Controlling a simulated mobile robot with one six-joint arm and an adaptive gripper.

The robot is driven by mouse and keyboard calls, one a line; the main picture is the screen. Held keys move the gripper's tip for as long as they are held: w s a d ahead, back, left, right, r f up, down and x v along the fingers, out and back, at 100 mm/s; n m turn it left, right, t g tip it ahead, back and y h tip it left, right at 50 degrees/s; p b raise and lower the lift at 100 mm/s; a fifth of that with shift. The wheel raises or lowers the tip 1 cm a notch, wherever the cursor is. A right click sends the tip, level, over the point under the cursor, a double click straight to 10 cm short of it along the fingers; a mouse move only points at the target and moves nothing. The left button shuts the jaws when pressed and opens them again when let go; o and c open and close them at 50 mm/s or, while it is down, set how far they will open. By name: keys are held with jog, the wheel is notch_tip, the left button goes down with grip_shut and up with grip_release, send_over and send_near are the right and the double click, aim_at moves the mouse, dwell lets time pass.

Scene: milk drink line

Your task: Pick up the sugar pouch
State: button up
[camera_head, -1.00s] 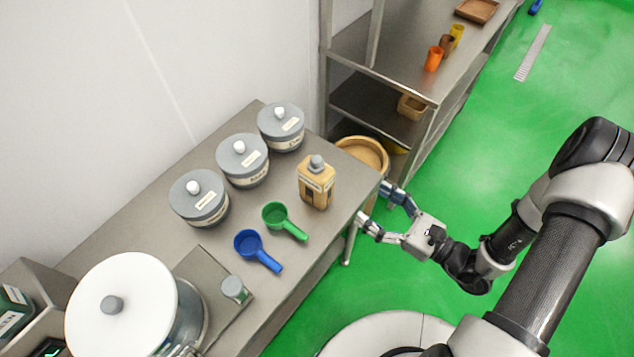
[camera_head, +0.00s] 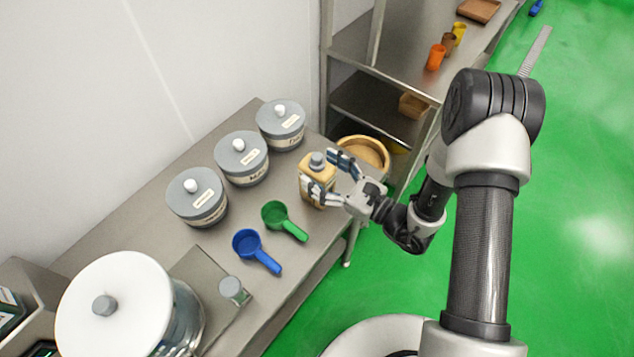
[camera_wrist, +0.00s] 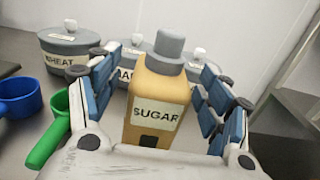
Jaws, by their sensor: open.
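The sugar pouch (camera_head: 315,184) is a tan, box-shaped pack with a grey cap. It stands upright on the steel table (camera_head: 291,251) near its right end. In the wrist view the pouch (camera_wrist: 158,97) faces me with its SUGAR label readable. My gripper (camera_head: 327,177) is open, with its fingers reaching to both sides of the pouch. In the wrist view my gripper (camera_wrist: 160,88) shows one finger left and one right of the pouch, with a gap on the right; contact cannot be told. The lower part of the pouch is hidden behind my gripper's palm.
A green scoop (camera_head: 283,220) and a blue scoop (camera_head: 256,251) lie left of the pouch. Several grey-lidded canisters, the nearest being this one (camera_head: 241,158), stand along the wall. A wooden tub (camera_head: 364,152) is beyond the table end. A steel shelf (camera_head: 386,62) stands behind.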

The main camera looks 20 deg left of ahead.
jog(key=shift+x, duration=1)
jog(key=shift+d, duration=0.1)
grip_shut()
